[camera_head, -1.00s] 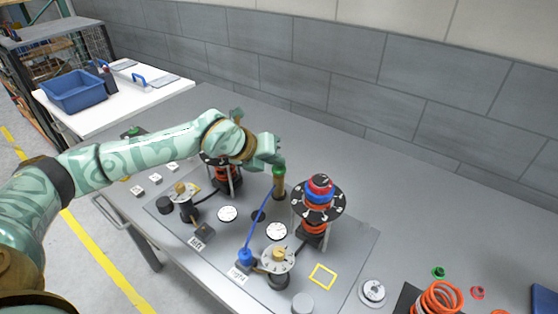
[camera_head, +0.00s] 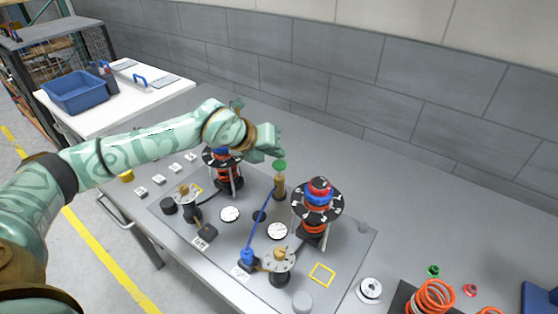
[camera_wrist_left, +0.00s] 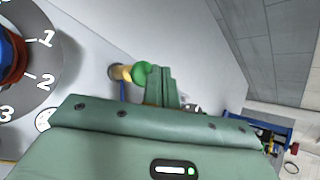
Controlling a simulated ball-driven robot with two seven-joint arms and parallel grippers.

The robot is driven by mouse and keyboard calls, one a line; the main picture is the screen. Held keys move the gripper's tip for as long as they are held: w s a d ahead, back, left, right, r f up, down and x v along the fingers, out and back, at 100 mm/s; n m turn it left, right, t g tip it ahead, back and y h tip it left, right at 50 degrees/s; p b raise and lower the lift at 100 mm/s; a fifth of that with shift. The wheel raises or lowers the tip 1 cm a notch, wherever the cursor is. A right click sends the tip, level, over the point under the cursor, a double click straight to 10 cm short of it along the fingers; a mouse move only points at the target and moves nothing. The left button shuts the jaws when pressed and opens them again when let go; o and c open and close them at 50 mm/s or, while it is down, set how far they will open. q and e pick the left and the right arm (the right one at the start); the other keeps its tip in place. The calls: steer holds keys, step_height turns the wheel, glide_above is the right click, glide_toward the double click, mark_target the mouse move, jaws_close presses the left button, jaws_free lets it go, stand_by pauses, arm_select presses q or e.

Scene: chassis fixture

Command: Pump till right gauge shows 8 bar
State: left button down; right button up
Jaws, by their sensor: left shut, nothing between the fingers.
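The hand pump is a brass cylinder (camera_head: 279,188) with a green knob (camera_head: 280,165) on top, standing upright on the grey plate. A blue hose (camera_head: 263,217) runs from it to a blue fitting (camera_head: 247,256) by the right label. The right gauge (camera_head: 277,231) is a white dial in front of the pump; its reading is too small to tell. The left gauge (camera_head: 229,214) is another white dial. My left gripper (camera_head: 279,145) is shut and empty, just above the knob. The left wrist view shows the shut fingers (camera_wrist_left: 162,86) beside the green knob (camera_wrist_left: 140,72). My right gripper is not in view.
A spring tower with a black numbered disc (camera_head: 318,199) stands right of the pump; a similar tower (camera_head: 226,172) is left of it. A round valve (camera_head: 277,259) lies near the front. An orange spring (camera_head: 434,298) is at right. The back of the table is clear.

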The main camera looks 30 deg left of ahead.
mark_target(275, 165)
arm_select(q)
steer(key=shift+r+p, duration=1.8)
steer(key=shift+r, duration=0.75)
steer(key=shift+f, duration=0.1)
